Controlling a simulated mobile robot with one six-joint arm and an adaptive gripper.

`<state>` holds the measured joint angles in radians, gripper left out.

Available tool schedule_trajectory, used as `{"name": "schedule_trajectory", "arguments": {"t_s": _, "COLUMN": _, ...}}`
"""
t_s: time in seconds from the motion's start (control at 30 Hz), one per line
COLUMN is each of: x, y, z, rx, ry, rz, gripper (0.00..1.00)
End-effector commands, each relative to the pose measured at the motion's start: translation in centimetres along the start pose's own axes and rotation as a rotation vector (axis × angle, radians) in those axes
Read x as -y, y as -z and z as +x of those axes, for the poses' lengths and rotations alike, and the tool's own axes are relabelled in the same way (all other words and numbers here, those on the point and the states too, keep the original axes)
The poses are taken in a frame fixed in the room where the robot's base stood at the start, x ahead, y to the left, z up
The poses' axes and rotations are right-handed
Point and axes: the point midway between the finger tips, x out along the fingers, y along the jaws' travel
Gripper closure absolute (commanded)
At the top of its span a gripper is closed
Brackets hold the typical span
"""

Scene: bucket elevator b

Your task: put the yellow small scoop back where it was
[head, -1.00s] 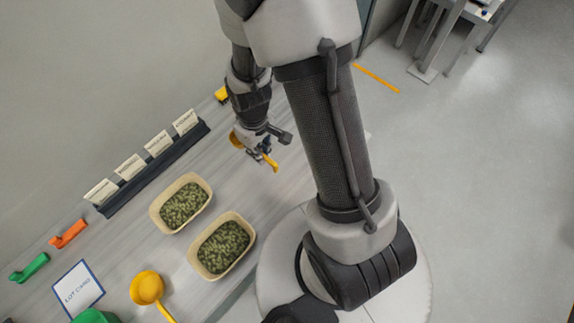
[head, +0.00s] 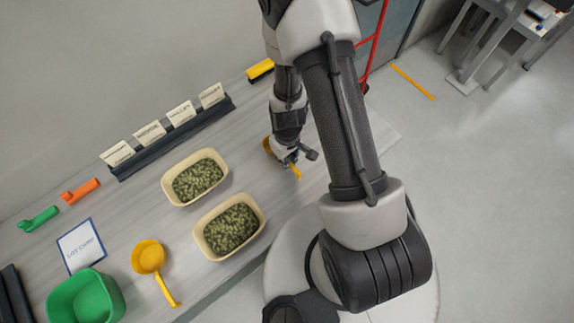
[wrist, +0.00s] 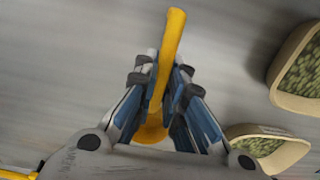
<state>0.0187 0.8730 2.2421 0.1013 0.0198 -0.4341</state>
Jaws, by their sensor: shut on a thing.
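My gripper (head: 291,161) is shut on a yellow scoop (head: 297,173), over the right part of the bench. In the head view its handle points down and right of the fingers, and part of its bowl shows to their left. In the wrist view the scoop (wrist: 173,38) is between the fingers, with the handle up and the bowl partly hidden below. I cannot tell whether it touches the bench. A second yellow scoop (head: 148,257) lies on the bench at the front left, apart from my gripper.
Two cream tubs (head: 262,222) of green pellets stand left of my gripper. A dark rack (head: 134,169) of label cards runs along the back. Orange (head: 80,191) and green (head: 39,219) tools, a card (head: 80,246) and a green bin (head: 62,302) are at left. A yellow block (head: 260,69) is behind.

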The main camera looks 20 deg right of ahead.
Motion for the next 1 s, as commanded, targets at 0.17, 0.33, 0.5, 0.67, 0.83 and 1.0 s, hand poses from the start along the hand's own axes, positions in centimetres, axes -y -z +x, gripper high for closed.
{"name": "schedule_trajectory", "arguments": {"t_s": 0.17, "x": 0.0, "y": 0.0, "z": 2.7, "rx": 0.001, "ry": 0.0, "rz": 0.001, "gripper": 1.0}}
{"name": "schedule_trajectory", "arguments": {"t_s": 0.33, "x": 0.0, "y": 0.0, "z": 4.2, "rx": 0.0, "ry": 0.0, "rz": 0.001, "gripper": 1.0}}
{"name": "schedule_trajectory", "arguments": {"t_s": 0.5, "x": 0.0, "y": 0.0, "z": 3.9, "rx": 0.0, "ry": 0.0, "rz": 0.0, "gripper": 1.0}}
{"name": "schedule_trajectory", "arguments": {"t_s": 0.67, "x": 0.0, "y": 0.0, "z": 4.2, "rx": 0.0, "ry": 0.0, "rz": 0.0, "gripper": 1.0}}
{"name": "schedule_trajectory", "arguments": {"t_s": 0.83, "x": 0.0, "y": -0.1, "z": 4.2, "rx": 0.001, "ry": 0.0, "rz": 0.0, "gripper": 0.82}}
{"name": "schedule_trajectory", "arguments": {"t_s": 1.0, "x": 0.0, "y": -0.1, "z": 4.2, "rx": 0.001, "ry": 0.0, "rz": 0.0, "gripper": 0.71}}
